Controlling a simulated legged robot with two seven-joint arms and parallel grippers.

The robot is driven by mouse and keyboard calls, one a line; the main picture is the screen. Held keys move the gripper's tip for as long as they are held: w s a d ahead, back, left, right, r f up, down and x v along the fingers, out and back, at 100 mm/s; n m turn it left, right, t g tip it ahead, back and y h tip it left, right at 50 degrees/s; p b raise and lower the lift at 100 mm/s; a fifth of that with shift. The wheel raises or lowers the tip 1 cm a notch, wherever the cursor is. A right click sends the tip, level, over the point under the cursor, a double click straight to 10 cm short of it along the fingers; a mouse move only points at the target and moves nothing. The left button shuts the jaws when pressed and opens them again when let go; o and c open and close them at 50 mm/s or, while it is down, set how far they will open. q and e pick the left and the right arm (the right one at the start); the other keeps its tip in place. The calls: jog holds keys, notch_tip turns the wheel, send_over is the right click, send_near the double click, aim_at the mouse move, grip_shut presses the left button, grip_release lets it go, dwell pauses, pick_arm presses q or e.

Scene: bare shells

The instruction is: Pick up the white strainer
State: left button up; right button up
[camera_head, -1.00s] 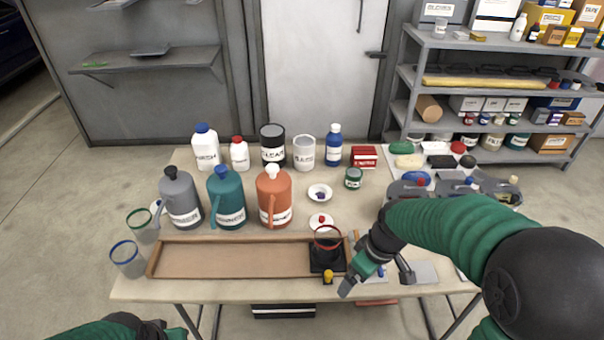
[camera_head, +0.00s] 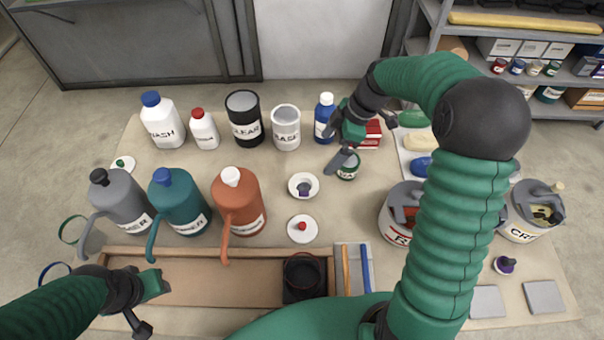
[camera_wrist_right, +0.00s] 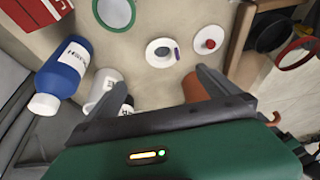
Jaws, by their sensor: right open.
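I cannot make out a plainly white strainer. A white round dish (camera_head: 303,186) with a purple piece and a white disc with a red knob (camera_head: 302,229) lie mid-table; both show in the right wrist view, the dish (camera_wrist_right: 157,52) and the disc (camera_wrist_right: 207,42). A blue-rimmed hoop (camera_head: 54,272) and a green-rimmed hoop (camera_head: 72,229) are at the left edge. My right gripper (camera_head: 335,147) is open and empty, above the back of the table by the blue bottle and green jar. My left gripper (camera_head: 148,306) is over the front left tray; its fingers are unclear.
Grey, teal and orange jugs (camera_head: 238,200) stand mid-left. White bottles (camera_head: 162,120), a black can (camera_head: 245,118), a white can (camera_head: 286,128) and a blue bottle (camera_head: 324,116) line the back. A wooden tray (camera_head: 200,252) and a black cup (camera_head: 304,275) are in front.

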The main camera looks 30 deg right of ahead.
send_over(302, 185)
jog(key=d, duration=0.2)
jog(key=f, duration=0.9)
jog(key=shift+s+a+f+b, duration=0.15)
jog(key=shift+s+f+b, duration=0.1)
jog(key=shift+s+b, duration=0.05)
jog(key=shift+f, duration=0.75)
jog(key=x, duration=0.4)
jog(key=shift+s+d+f, duration=0.15)
jog(key=shift+d, duration=0.2)
jog(key=shift+a+f, duration=0.2)
jog(key=shift+a, duration=0.05)
jog(key=shift+a+r, duration=0.1)
jog(key=shift+a, duration=0.05)
jog(key=shift+c, duration=1.3)
jog(key=shift+d, duration=0.25)
jog(key=c, duration=0.7)
pick_arm(q)
jog(key=shift+s+a+f, duration=0.25)
jog(key=shift+s+a, duration=0.05)
jog(key=shift+a, duration=0.15)
pick_arm(e)
jog(key=shift+c, duration=1.4)
